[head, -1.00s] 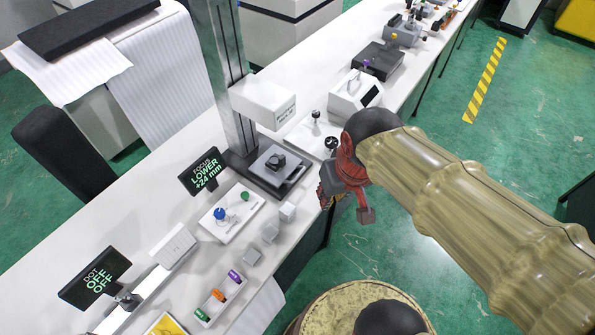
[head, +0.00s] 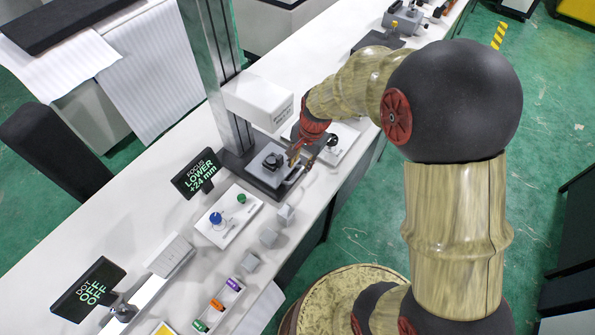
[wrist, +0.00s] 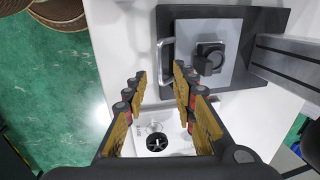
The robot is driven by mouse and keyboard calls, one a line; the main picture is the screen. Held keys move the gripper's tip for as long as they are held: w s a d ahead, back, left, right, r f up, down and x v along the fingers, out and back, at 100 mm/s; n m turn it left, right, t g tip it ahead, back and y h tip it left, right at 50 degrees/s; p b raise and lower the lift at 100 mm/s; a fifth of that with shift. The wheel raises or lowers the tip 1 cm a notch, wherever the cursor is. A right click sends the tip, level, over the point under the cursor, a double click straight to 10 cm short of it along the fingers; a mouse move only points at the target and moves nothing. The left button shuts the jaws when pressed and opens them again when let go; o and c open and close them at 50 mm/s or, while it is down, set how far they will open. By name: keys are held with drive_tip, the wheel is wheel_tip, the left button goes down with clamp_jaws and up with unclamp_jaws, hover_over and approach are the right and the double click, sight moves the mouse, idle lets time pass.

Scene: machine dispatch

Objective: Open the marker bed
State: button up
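The marker bed (head: 259,165) is a light grey plate on a dark base under the white marker head (head: 259,100). A dark clamp-like part (head: 272,161) sits on it. In the wrist view the bed (wrist: 228,72) carries a pale bar handle (wrist: 163,62) along its left side. My gripper (head: 302,153) hangs at the bed's right edge in the head view. In the wrist view my gripper (wrist: 160,80) is open and empty, with its fingertips either side of the handle's lower part in the picture. I cannot tell whether they touch it.
A sign reading "FOCUS LOWER +24 mm" (head: 195,174) stands left of the bed. The marker's column (head: 213,75) rises behind. A black round knob (wrist: 157,142) lies below the gripper in the wrist view.

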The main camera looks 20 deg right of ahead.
sight(297, 175)
drive_tip(key=f, duration=0.2)
drive_tip(key=f+b, duration=0.1)
drive_tip(key=f, duration=0.1)
drive_tip(key=w+f, duration=0.1)
drive_tip(key=f, duration=0.1)
drive_tip(key=shift+a+f, duration=0.3)
drive_tip(key=shift+a, duration=0.1)
drive_tip(key=shift+s, duration=0.1)
drive_tip(key=shift+c, duration=0.8)
clamp_jaws()
